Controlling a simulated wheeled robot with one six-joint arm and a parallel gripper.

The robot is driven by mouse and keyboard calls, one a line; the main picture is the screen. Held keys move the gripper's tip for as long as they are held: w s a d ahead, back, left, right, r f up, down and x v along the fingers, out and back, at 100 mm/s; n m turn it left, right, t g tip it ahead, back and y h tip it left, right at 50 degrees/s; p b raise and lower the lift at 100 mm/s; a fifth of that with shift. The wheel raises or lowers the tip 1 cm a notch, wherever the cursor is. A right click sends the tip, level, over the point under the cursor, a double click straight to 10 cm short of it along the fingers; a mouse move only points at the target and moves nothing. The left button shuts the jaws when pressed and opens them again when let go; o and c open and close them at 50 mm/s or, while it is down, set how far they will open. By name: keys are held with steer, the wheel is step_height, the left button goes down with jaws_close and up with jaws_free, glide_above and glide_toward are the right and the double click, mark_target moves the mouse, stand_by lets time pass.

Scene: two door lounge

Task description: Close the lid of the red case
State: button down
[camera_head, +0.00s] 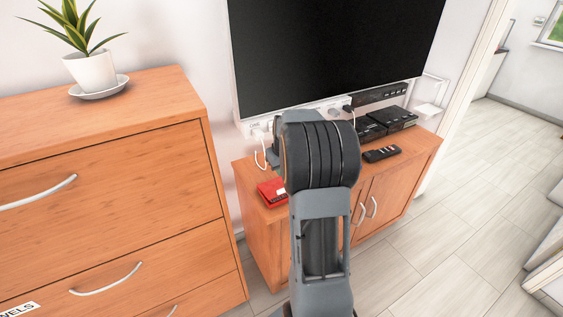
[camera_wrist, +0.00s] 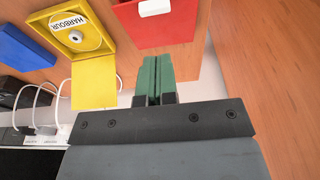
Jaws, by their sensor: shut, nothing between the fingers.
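The red case (camera_head: 272,192) lies near the left front of the low wooden cabinet's top in the head view, partly hidden by my arm. In the wrist view the red case (camera_wrist: 165,32) is at the top edge and cut off. A red panel faces me below a part with a white label, so it looks open; its far part is out of view. My gripper (camera_wrist: 158,62) has green fingers, closed together and empty. Their tips point at the red panel from just below it in the picture; I cannot tell whether they touch. The head view hides the fingers behind my arm.
In the wrist view an open yellow case (camera_wrist: 97,82) labelled HARBOUR and a blue case (camera_wrist: 24,48) lie left of the red one. White cables (camera_wrist: 50,108) run nearby. In the head view a remote (camera_head: 381,153) and black boxes (camera_head: 394,117) stand right; a drawer chest (camera_head: 110,185) stands left.

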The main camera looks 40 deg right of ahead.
glide_toward(281, 184)
steer(key=s+a+f, duration=0.2)
steer(key=a, duration=0.1)
steer(key=shift+s+f, duration=0.1)
steer(key=shift+f, duration=0.25)
steer(key=shift+s+f, duration=0.2)
steer(key=shift+f, duration=0.65)
